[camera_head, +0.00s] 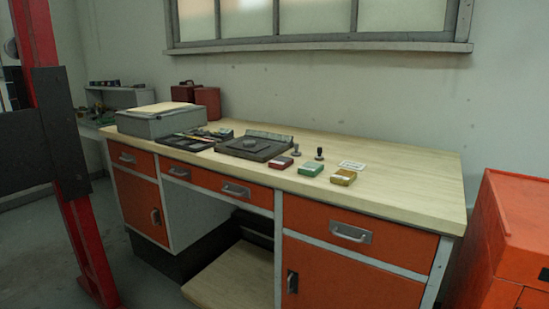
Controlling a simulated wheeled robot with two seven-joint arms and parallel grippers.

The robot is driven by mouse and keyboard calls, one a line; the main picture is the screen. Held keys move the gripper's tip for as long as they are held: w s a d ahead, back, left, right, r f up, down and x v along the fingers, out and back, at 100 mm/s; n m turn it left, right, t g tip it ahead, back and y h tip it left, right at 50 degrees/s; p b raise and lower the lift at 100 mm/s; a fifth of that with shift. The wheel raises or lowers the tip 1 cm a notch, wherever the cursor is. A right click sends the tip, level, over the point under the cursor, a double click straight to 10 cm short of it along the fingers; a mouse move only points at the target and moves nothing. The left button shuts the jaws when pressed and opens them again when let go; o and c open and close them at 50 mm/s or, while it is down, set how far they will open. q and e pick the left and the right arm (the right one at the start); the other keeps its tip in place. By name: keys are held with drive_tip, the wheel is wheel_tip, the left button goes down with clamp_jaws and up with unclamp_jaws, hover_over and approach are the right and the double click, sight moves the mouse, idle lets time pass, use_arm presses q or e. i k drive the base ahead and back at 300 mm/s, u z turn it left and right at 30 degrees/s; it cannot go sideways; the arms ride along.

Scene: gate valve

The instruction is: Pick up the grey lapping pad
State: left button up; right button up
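I cannot surely pick out a grey lapping pad at this distance. A dark grey flat plate (232,149) with a small round piece (250,143) on it lies in the middle of the wooden workbench top (420,191). Two small dark upright pieces, a greyish one (296,150) and a black one (319,154), stand to its right. A red box (280,162), a green box (310,169) and a yellow box (343,177) lie along the front. Neither of my grippers is in view.
A grey case (150,124) and a dark tray of tools (184,144) are on the bench's left. A white card (351,165) lies near the yellow box. The bench's right end is clear. A red post (88,240) stands left, an orange cabinet (512,235) right.

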sight(295, 153)
drive_tip(key=u, duration=0.4)
drive_tip(key=i, duration=1)
drive_tip(key=z, duration=0.75)
drive_tip(key=i, duration=0.75)
drive_tip(key=z, duration=0.85)
